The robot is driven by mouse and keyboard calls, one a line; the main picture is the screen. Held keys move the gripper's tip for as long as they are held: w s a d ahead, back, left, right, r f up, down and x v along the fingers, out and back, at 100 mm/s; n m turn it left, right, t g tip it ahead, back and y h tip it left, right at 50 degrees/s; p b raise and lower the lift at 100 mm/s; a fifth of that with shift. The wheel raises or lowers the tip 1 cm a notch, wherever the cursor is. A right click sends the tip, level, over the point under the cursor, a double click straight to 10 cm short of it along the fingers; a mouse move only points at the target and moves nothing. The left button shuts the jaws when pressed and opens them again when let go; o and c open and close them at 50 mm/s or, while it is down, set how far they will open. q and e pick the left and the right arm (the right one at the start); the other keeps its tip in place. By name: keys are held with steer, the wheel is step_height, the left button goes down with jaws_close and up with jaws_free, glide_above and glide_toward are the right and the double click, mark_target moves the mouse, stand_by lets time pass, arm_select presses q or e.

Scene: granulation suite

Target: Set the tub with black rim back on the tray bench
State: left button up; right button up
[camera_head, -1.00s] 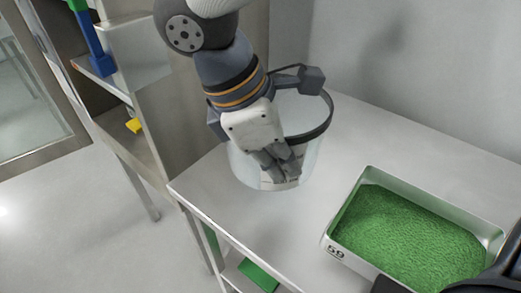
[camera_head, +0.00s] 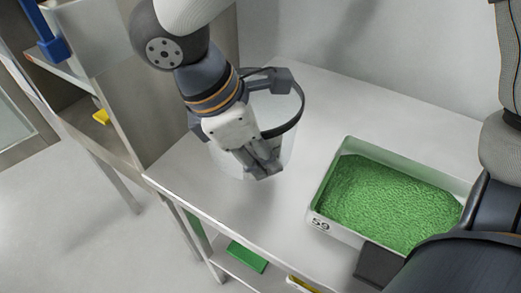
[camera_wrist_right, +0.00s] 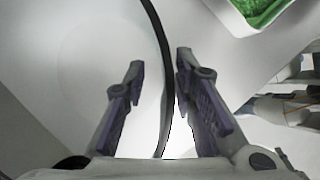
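The clear tub with a black rim (camera_head: 301,100) appears upright on the left part of the pale tray bench (camera_head: 300,240), left of the steel tray. My right gripper (camera_head: 262,166) is at the tub's near side, fingers pointing down, and its arm hides much of the rim. In the right wrist view the black rim (camera_wrist_right: 166,60) runs between the two fingers of my right gripper (camera_wrist_right: 158,62). The fingers are apart, with gaps to the rim, the right one closer. My left gripper is not in view.
A steel tray (camera_head: 333,227) marked 59, full of green granules (camera_head: 390,200), stands right of the tub with bare bench between. A wall closes the back. A metal cabinet is at the left. A green item (camera_head: 247,257) lies on the lower shelf. A dark arm part of mine covers the lower right.

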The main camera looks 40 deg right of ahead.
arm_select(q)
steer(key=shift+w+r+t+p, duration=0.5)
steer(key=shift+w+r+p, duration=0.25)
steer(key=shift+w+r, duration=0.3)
arm_select(e)
steer(key=v, duration=1.2)
steer(key=shift+r, duration=0.2)
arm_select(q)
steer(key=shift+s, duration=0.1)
arm_select(e)
steer(key=shift+f, duration=0.1)
